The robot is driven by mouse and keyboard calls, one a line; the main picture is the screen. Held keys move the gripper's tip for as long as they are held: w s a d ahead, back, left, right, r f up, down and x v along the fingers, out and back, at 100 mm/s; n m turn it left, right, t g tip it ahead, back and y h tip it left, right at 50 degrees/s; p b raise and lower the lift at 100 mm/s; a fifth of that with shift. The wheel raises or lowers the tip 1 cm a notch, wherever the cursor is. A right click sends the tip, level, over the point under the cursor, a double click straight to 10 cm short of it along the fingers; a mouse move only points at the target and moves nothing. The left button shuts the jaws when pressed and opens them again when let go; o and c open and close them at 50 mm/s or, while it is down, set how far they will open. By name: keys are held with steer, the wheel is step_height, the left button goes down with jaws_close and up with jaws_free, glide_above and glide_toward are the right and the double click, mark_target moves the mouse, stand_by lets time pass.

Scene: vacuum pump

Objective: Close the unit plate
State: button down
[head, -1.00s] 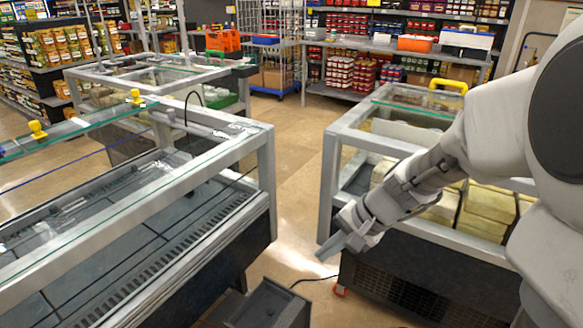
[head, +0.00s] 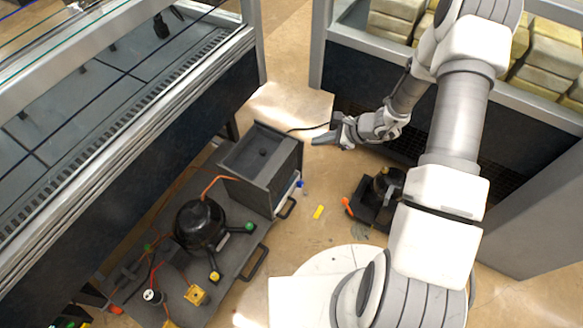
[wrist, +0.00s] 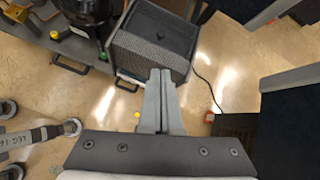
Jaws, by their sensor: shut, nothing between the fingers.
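The unit plate (head: 234,262) is a dark grey slab low by the floor, sticking out from under the left display case. It carries a black round compressor (head: 200,222) and a dark box (head: 262,165). Two black handles, a nearer one (head: 256,264) and a farther one (head: 287,208), are on its right edge. My gripper (head: 318,141) is shut and empty, right of the box and apart from the plate in the head view. In the wrist view its fingers (wrist: 160,74) overlap the box (wrist: 150,42), with the handles (wrist: 125,86) to the left.
The left display case (head: 150,140) overhangs the plate. The right case (head: 350,75) stands behind my arm. A dark device (head: 375,195) and a yellow piece (head: 318,212) lie on the floor. A black cable (head: 305,129) runs from the box. Open floor lies between the cases.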

step_height(320, 180, down, 12)
steer(key=s+d+m+b, duration=0.1)
steer(key=s+m+b, duration=0.1)
steer(key=m, duration=0.2)
steer(key=b, duration=0.4)
glide_toward(284, 165)
steer(key=shift+t+h, duration=0.3)
steer(key=x, duration=0.5)
steer(key=shift+s+f, duration=0.25)
steer(key=shift+f, duration=0.35)
steer(key=shift+w+a+r, duration=0.1)
steer(key=shift+w+a, duration=0.15)
steer(key=shift+a, duration=0.15)
steer(key=shift+a, duration=0.1)
